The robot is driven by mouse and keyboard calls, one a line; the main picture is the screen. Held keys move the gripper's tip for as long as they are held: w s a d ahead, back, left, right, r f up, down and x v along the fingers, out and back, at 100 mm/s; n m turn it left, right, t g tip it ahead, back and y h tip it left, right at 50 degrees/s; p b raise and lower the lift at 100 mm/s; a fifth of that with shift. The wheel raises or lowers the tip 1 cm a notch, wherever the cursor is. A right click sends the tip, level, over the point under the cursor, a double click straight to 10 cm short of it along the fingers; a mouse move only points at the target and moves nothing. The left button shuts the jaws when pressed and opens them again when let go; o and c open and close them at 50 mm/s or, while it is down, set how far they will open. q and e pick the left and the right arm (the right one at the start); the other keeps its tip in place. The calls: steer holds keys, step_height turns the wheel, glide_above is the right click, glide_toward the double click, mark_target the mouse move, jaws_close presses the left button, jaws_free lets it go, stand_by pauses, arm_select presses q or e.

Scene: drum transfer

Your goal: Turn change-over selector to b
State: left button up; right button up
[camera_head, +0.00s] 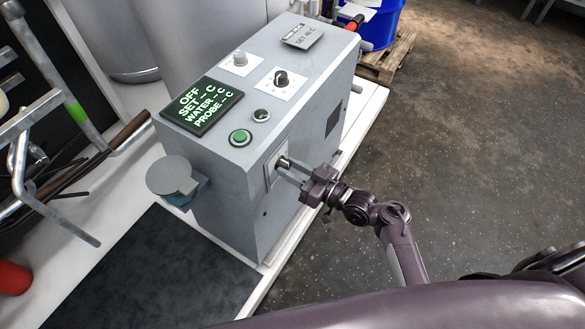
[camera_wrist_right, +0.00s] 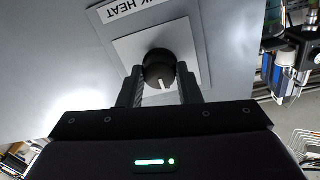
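A grey control cabinet (camera_head: 235,205) stands on a white ledge. My right gripper (camera_head: 289,168) is at its side face, at a white plate (camera_head: 272,173). In the right wrist view, a round black knob (camera_wrist_right: 159,66) with a white pointer mark sits on that plate, between the fingertips of the right gripper (camera_wrist_right: 160,80). The fingers flank the knob closely; contact is unclear. The mark points down in that view. A label by the plate is upside down and cut off, showing "K HEAT" (camera_wrist_right: 125,12). No "a" or "b" marking is readable. My left gripper is not in view.
The cabinet top has a lit display (camera_head: 203,106) reading OFF, a green button (camera_head: 240,137), a black knob (camera_head: 282,78) and a pale knob (camera_head: 239,58). A blue drum (camera_head: 383,22) stands behind on a pallet. The floor to the right is clear.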

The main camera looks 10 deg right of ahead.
steer(key=shift+c, duration=1.1)
steer(key=m+p, duration=0.2)
steer(key=shift+r+p, duration=0.2)
steer(key=shift+p, duration=0.15)
steer(key=m+p, duration=0.3)
steer(key=m, duration=0.2)
steer(key=shift+p, duration=0.3)
steer(key=m+p, duration=0.2)
steer(key=m, duration=0.2)
steer(key=shift+d+g+p, duration=0.1)
steer(key=shift+g+p, duration=0.2)
steer(key=shift+f+m+p, duration=0.15)
steer(key=shift+m+p, duration=0.7)
steer(key=shift+m, duration=1.45)
